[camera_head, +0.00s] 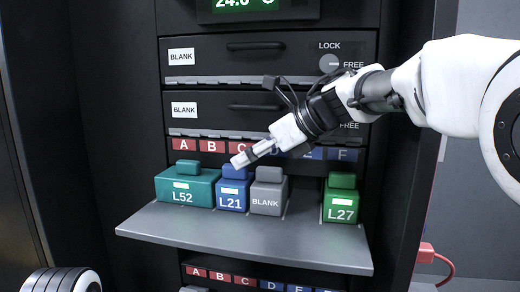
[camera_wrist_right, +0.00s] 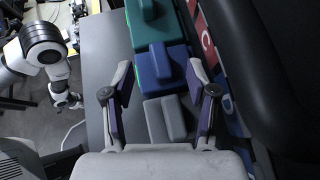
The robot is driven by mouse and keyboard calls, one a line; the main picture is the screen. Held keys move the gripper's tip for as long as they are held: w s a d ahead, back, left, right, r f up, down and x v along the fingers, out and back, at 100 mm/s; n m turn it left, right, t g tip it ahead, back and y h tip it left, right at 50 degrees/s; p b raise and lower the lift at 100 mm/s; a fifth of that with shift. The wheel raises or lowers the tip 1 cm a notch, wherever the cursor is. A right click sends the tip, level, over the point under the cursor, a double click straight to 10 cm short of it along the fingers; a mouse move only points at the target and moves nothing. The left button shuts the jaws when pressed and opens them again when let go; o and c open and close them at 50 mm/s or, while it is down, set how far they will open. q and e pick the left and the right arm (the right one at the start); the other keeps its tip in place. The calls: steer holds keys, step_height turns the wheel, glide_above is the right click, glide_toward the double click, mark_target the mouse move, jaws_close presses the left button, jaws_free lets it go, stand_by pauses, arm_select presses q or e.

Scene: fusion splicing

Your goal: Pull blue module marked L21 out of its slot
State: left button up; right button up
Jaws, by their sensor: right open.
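The blue module L21 (camera_head: 231,198) sits on the grey shelf between the teal module L52 (camera_head: 184,190) and the grey BLANK module (camera_head: 266,200). My right gripper (camera_head: 240,160) is above it, near the top of its raised handle. In the right wrist view the blue module (camera_wrist_right: 160,72) lies between the two open, empty fingers (camera_wrist_right: 162,85), in line with the red C label (camera_wrist_right: 207,42). Whether the fingers touch it is unclear. My left arm shows at the left of the wrist view; its gripper (camera_wrist_right: 70,101) is too small to read.
The green module L27 (camera_head: 341,202) stands farther right, with an empty gap beside the grey module. The shelf (camera_head: 245,237) juts out in front of the modules with a bare front edge. BLANK drawers (camera_head: 225,55) are above, and another labelled row is below.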

mark_target(230, 165)
steer(key=x, duration=0.5)
steer(key=shift+w+a+f, duration=0.1)
steer(key=shift+a, duration=0.05)
steer(key=shift+c, duration=0.4)
steer(key=shift+a, duration=0.1)
jaws_close()
